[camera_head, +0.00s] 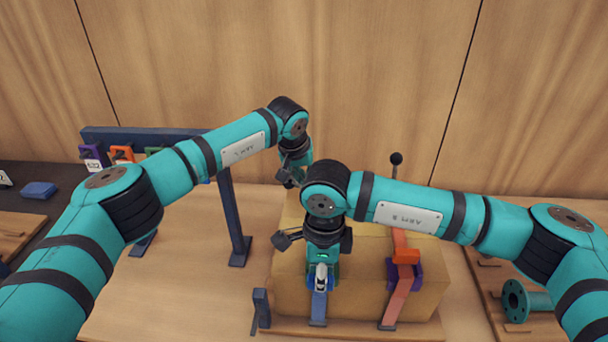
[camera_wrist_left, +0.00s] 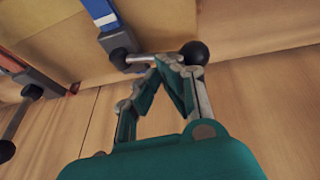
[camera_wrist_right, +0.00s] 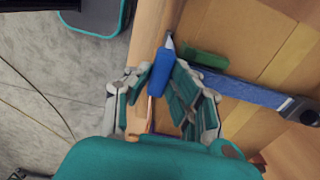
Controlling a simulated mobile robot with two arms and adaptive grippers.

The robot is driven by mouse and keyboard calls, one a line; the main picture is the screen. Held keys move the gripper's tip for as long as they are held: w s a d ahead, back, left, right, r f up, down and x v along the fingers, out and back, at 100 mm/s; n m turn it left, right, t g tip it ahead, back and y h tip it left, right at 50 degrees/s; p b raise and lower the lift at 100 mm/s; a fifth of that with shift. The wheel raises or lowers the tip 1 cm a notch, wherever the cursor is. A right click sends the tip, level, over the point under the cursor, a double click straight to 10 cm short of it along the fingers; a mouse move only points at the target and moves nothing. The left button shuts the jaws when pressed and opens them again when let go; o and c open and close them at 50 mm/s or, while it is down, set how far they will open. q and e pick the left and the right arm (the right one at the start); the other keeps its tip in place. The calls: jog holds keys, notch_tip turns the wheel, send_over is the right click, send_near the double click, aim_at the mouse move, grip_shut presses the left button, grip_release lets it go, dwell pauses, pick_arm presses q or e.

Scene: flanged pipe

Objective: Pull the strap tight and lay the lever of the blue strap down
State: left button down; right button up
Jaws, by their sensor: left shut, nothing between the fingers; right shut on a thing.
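The blue strap (camera_head: 319,305) runs over a tan padded block (camera_head: 360,285); my arms hide much of it. Its upper part (camera_wrist_left: 102,12) enters a dark buckle (camera_wrist_left: 117,42) in the left wrist view. A metal lever with a black ball knob (camera_wrist_left: 195,52) sticks out from this buckle. My left gripper (camera_wrist_left: 168,62) is shut and empty, its fingertips at the lever rod beside the knob. In the right wrist view, my right gripper (camera_wrist_right: 163,82) is shut on a blue tab (camera_wrist_right: 160,76), seemingly the strap's tail. A green piece (camera_wrist_right: 205,60) sits beside the strap (camera_wrist_right: 245,92).
An orange strap (camera_head: 398,297) with a purple buckle (camera_head: 417,274) and upright black-knobbed lever (camera_head: 396,158) stands at the right. A dark blue rack (camera_head: 226,205) with hanging tagged pieces is at the left. A green flanged part (camera_head: 517,301) lies at the far right.

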pick_arm(q)
jog(key=shift+d+r, duration=0.15)
jog(key=shift+r, duration=0.4)
jog(key=r, duration=0.3)
jog(key=shift+s+d, duration=0.3)
jog(key=shift+d, duration=0.1)
pick_arm(e)
jog(key=shift+s, duration=0.1)
pick_arm(q)
jog(key=v, duration=0.9)
jog(key=shift+s+r, duration=0.2)
jog(key=shift+r, duration=0.1)
pick_arm(e)
jog(key=o, duration=0.8)
pick_arm(q)
jog(key=shift+s, duration=0.1)
